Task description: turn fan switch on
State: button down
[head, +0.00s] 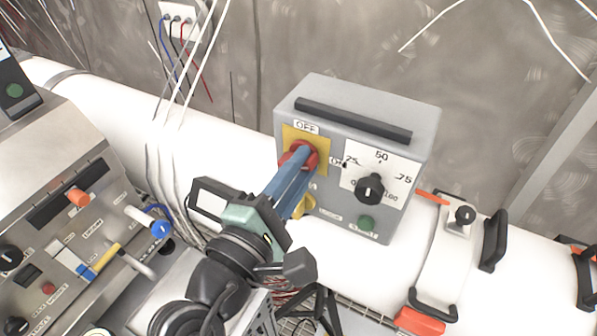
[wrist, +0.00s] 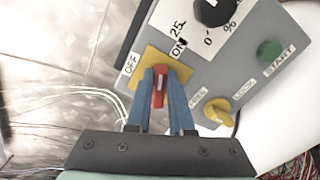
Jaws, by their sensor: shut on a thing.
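The fan switch is a red rotary handle (head: 299,156) on a yellow plate (head: 320,139) on the front of a grey control box (head: 425,120). OFF is printed above the plate and ON to its right. My gripper (head: 297,165) reaches the switch from the lower left. In the wrist view my gripper's blue fingers (wrist: 160,80) are shut on the red handle (wrist: 159,87), one on each side. The handle appears upright between the fingers in the wrist view. Its exact pointing direction is partly hidden by the fingers.
A black dial (head: 369,188), a green START button (head: 366,223) and a yellow knob (wrist: 218,110) sit on the same box. A white pipe (head: 120,100) runs behind. A control console (head: 60,210) stands at left. White wires (head: 185,80) hang at upper left.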

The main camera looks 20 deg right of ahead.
jog(key=m+b, duration=0.1)
jog(key=m, duration=0.1)
jog(key=m+b, duration=0.2)
jog(key=shift+f+m, duration=0.3)
jog(key=shift+f, duration=0.05)
dwell(0.4)
jog(key=c, duration=0.8)
grip_release()
jog(key=b+v, duration=0.3)
jog(key=v, duration=1)
jog(key=shift+d, duration=0.1)
